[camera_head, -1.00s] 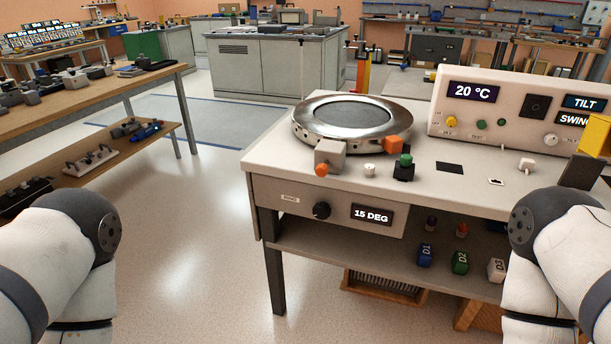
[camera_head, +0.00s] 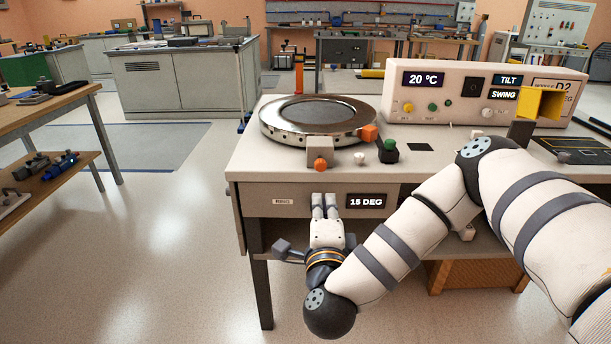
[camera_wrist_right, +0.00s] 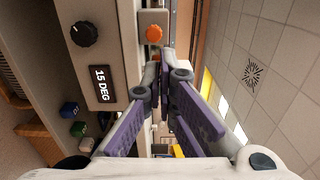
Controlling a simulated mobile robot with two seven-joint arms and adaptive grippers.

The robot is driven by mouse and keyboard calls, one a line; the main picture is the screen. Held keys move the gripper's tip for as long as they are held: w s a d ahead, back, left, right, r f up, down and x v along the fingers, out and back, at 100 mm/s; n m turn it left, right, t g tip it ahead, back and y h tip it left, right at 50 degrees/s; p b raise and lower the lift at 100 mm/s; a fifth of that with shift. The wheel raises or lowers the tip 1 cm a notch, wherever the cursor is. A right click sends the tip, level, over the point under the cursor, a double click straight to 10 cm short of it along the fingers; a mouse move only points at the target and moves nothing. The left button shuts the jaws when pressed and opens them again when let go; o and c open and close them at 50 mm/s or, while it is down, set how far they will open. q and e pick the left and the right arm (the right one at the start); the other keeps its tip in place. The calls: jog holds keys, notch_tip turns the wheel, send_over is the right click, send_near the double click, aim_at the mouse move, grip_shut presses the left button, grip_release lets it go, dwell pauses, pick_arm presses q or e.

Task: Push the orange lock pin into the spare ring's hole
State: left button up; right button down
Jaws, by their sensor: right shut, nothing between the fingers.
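The orange lock pin (camera_head: 320,163) shows as a round orange knob on the front of a grey block at the bench's front edge. It also shows in the right wrist view (camera_wrist_right: 153,34), ahead of the fingertips. The block stands against the near side of a shiny metal ring (camera_head: 277,134) with small holes in its side wall. The pin's inner end and the hole behind the block are hidden. My right gripper (camera_head: 324,199) is shut and empty, in front of the bench panel, below the pin and apart from it. My left gripper is out of view.
A white knob (camera_head: 359,158) and a green button (camera_head: 389,145) stand right of the pin. The control box (camera_head: 450,108) stands behind. My right arm covers part of the lower shelf. Floor left of the bench is clear.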

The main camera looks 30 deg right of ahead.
aim_at(321, 165)
jog(key=b+x, duration=0.1)
jog(key=x, duration=1.2)
jog(key=shift+f+b, duration=0.2)
jog(key=shift+b, duration=0.1)
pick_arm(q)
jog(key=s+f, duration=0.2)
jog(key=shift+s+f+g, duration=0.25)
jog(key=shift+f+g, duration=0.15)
pick_arm(e)
jog(key=b+x, duration=0.1)
jog(key=x, duration=0.1)
jog(key=shift+w+d+f, duration=0.1)
jog(key=shift+w+f, duration=0.1)
jog(key=shift+w, duration=0.1)
jog(key=shift+w+d+r, duration=0.1)
jog(key=shift+w, duration=0.1)
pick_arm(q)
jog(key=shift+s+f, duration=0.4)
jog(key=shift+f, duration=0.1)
pick_arm(e)
jog(key=shift+r, duration=0.2)
